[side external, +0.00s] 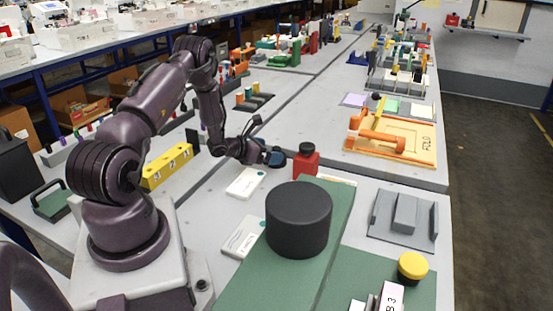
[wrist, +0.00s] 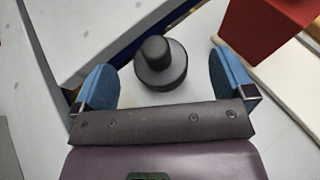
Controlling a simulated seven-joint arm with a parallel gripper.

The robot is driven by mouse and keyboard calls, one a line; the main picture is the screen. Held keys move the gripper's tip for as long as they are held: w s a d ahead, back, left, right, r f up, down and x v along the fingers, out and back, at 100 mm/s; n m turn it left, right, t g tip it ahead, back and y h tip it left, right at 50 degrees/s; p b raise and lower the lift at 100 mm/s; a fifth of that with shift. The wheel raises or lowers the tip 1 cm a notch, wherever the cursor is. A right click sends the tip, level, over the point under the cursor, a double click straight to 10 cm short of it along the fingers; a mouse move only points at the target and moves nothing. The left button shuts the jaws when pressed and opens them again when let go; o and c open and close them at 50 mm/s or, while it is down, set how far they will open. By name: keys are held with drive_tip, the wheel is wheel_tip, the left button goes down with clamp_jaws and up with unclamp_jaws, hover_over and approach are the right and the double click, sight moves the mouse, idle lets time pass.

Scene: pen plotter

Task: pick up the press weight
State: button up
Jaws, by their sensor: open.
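The press weight appears to be the dark grey round disc with a knob on top (wrist: 163,76) in the wrist view. It stands upright on the light grey table. My gripper (wrist: 164,72) is open, with one blue finger on each side of the weight and visible gaps between. In the side view my gripper (side external: 268,154) is low over the table, left of a red block with a black top (side external: 306,162). There I cannot make out the weight, which seems hidden by the gripper.
The red block (wrist: 268,28) stands close to my right finger in the wrist view. White cards (side external: 246,183) lie in front of the gripper. A large black cylinder (side external: 298,220) stands on a green mat (side external: 250,288). A yellow numbered block (side external: 167,167) is at left.

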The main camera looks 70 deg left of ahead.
sight(277, 147)
drive_tip(key=x, duration=0.4)
drive_tip(key=shift+a, duration=0.2)
drive_tip(key=c, duration=1.5)
drive_tip(key=shift+r, duration=0.2)
drive_tip(key=shift+c, duration=0.2)
